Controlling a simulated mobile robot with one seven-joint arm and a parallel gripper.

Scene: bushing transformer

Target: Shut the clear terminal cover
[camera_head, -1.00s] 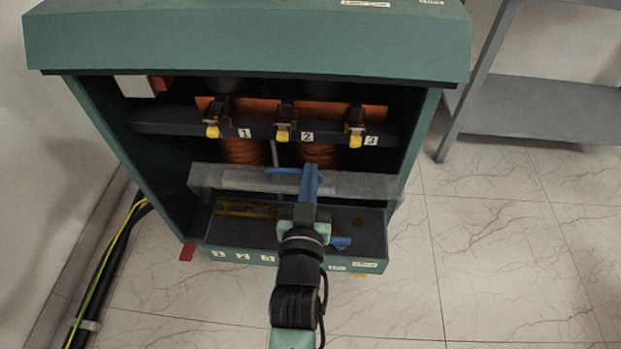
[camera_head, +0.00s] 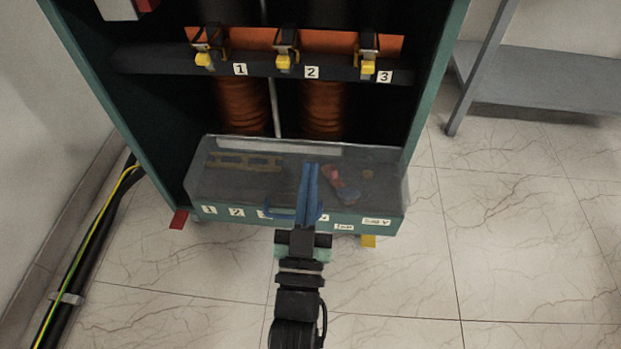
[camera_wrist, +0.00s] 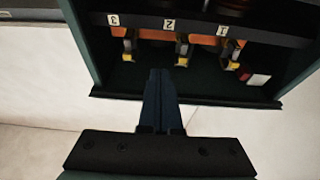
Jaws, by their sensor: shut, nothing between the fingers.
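The clear terminal cover (camera_head: 240,188) lies low over the terminal box (camera_head: 350,226) at the bottom of the green cabinet. I cannot tell whether its front edge sits fully flush. Its blue handle (camera_head: 275,212) is at the front edge, partly hidden behind my fingers. My gripper (camera_head: 311,166) is shut and empty, its blue fingers over the front middle of the cover, overlapping the handle. Whether they touch it is unclear. In the wrist view the shut fingers (camera_wrist: 160,74) point at the cabinet; the cover does not show there.
Three yellow-tipped clamps (camera_head: 285,61) on the dark bar stand above, with orange bushings (camera_head: 322,108) below. Black and yellow-green cables (camera_head: 110,195) run along the left wall. A grey shelf (camera_head: 545,80) stands at right. The tiled floor (camera_head: 520,240) at front right is clear.

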